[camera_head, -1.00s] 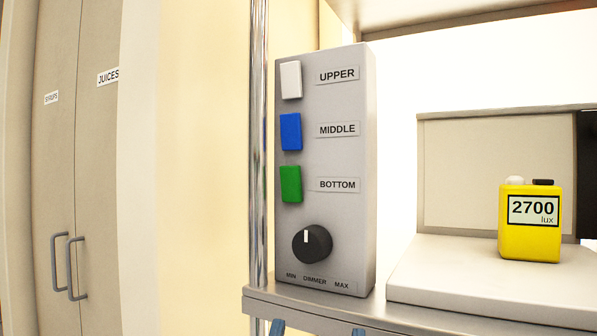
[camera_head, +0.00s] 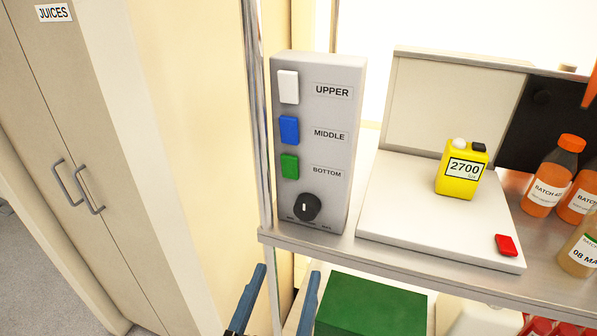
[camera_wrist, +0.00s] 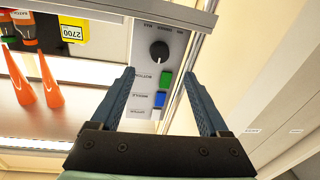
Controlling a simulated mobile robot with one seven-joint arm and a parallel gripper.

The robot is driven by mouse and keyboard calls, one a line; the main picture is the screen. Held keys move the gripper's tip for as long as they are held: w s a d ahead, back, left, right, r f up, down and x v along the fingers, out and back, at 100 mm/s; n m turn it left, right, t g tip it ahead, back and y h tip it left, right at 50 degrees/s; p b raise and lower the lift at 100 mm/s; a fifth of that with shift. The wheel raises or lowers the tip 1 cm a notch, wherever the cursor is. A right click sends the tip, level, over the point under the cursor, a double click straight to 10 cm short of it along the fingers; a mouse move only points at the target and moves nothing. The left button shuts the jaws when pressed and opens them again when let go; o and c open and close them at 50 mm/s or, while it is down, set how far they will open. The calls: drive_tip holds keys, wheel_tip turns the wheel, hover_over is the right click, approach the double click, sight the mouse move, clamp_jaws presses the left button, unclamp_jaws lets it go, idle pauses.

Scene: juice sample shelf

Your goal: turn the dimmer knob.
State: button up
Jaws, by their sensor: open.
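The dimmer knob (camera_head: 306,207) is a round black dial with a white pointer line, low on an upright grey control panel (camera_head: 340,110). Its pointer stands about straight up in the head view. White, blue and green switches labelled UPPER, MIDDLE and BOTTOM sit above it. My gripper (camera_head: 286,270) is open and empty, with its blue fingertips below the shelf edge under the panel. In the wrist view the panel appears upside down, and the knob (camera_wrist: 159,51) lies beyond the open fingers (camera_wrist: 160,75), not between them.
Orange bottles (camera_head: 548,180) stand further right. A metal post (camera_head: 257,120) runs left of the panel. A green box (camera_head: 370,306) sits below the shelf.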

sight(305, 212)
drive_tip(key=shift+g, duration=0.3)
drive_tip(key=p+x, duration=0.2)
drive_tip(key=x, duration=0.1)
drive_tip(key=r+p+x, duration=0.1)
drive_tip(key=p+x, duration=0.5)
drive_tip(key=shift+w+r, duration=0.4)
drive_tip(key=shift+w, duration=0.05)
drive_tip(key=shift+w+d+f, duration=0.1)
drive_tip(key=shift+w+f, duration=0.05)
drive_tip(key=shift+w, duration=0.5)
clamp_jaws()
